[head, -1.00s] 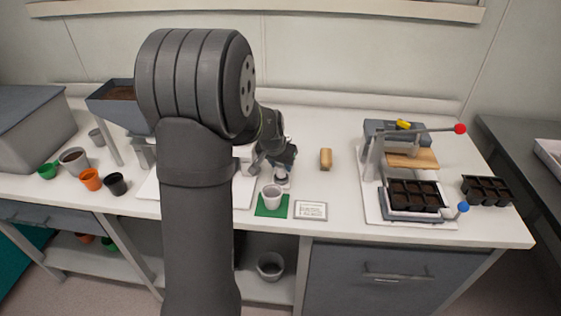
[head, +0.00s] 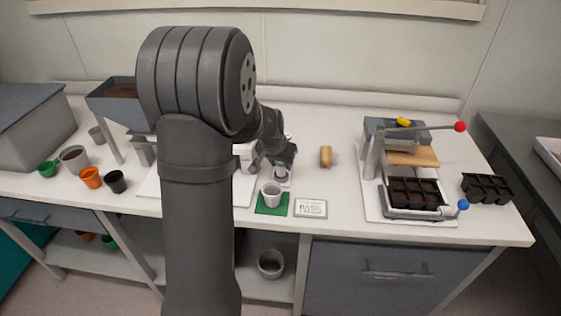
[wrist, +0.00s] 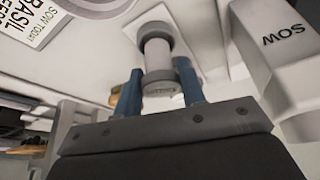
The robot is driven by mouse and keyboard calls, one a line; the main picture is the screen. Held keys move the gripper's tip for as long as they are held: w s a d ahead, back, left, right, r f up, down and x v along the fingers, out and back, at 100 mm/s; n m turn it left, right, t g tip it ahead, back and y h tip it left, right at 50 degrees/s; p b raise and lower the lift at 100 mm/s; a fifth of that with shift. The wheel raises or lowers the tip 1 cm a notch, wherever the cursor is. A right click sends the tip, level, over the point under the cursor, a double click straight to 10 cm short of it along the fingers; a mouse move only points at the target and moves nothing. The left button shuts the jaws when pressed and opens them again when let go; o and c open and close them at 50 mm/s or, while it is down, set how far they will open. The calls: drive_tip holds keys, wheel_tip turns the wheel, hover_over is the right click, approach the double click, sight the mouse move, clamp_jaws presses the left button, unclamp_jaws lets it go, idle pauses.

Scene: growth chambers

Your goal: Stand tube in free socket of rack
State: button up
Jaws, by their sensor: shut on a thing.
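My gripper (wrist: 157,90) has its two blue fingers shut on a short pale cylinder with grey ends (wrist: 156,52), in the wrist view. I take this for the tube, though the frames do not make that certain. In the head view my gripper (head: 281,166) is low over the white bench, just behind a pot on a green mat. Whether the cylinder touches the bench is unclear. No rack with sockets can be made out. My arm hides part of the bench behind it.
The pale pot (head: 271,196) stands on the green mat (head: 286,206). The seed card (head: 311,209) lies right of it. A wooden cylinder (head: 326,156) lies behind. A press with a seed tray (head: 415,193) stands at right. A white block marked SOW (wrist: 285,60) is close beside my gripper.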

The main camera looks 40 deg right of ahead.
drive_tip(key=shift+f, duration=0.75)
drive_tip(key=o, duration=1)
drive_tip(key=shift+o, duration=0.2)
drive_tip(key=shift+r, duration=4.25)
drive_tip(key=shift+f, duration=0.1)
drive_tip(key=shift+f, duration=3.75)
